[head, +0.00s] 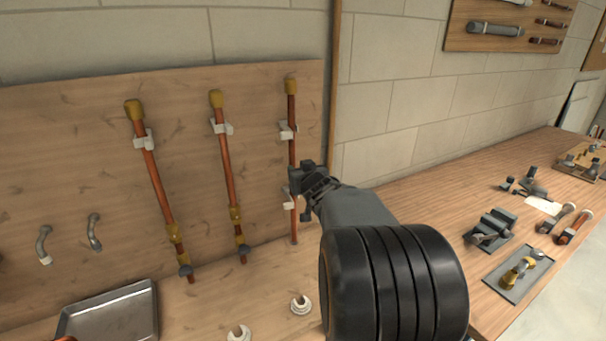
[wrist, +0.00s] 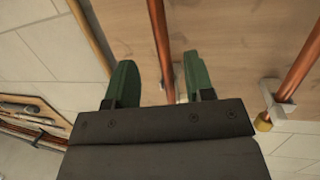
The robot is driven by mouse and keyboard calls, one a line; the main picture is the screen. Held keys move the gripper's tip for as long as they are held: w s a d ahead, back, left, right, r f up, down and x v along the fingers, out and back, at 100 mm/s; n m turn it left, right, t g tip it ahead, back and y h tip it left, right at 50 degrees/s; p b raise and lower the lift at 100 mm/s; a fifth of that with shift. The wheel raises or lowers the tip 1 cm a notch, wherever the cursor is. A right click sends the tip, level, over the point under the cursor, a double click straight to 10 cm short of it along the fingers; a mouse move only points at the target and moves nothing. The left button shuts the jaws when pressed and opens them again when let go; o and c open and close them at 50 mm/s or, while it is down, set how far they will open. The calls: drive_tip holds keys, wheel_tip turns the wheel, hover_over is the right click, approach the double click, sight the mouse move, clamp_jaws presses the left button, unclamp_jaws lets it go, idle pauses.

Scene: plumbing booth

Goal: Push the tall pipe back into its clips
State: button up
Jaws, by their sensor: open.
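The rightmost upright copper pipe (head: 292,108) has a brass cap on top and stands at the wooden board. Its upper white clip (head: 288,131) and lower white clip (head: 287,200) show beside it; I cannot tell how deep the pipe sits in either. My gripper (head: 303,180) is at this pipe between the two clips and hides part of it. In the wrist view my gripper (wrist: 161,74) is open, with one green finger on each side of a copper pipe (wrist: 160,40). The pipe seems nearer the right finger; contact is unclear.
Two more copper pipes, the middle one (head: 225,160) and the left one (head: 155,175), are clipped on the board to the left. White round fittings (head: 301,304) and a metal tray (head: 110,318) lie below. A vise (head: 490,228) stands on the bench at right.

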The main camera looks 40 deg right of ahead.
drive_tip(key=shift+s+a+r, duration=0.1)
drive_tip(key=shift+s+a, duration=0.1)
drive_tip(key=shift+s, duration=0.45)
drive_tip(key=s+a+f+g, duration=0.3)
drive_tip(key=s+f+g, duration=0.5)
drive_tip(key=s+f, duration=0.15)
drive_tip(key=s+a+f+n+g+y, duration=0.1)
drive_tip(key=s+a, duration=0.3)
drive_tip(key=a, duration=0.6)
drive_tip(key=s+a+f+n+g+y, duration=0.1)
drive_tip(key=s+a+y, duration=0.3)
drive_tip(key=a, duration=0.6)
drive_tip(key=shift+s+a+n+g, duration=0.3)
drive_tip(key=shift+s+n+g, duration=0.2)
drive_tip(key=shift+n+g, duration=0.3)
idle(0.9)
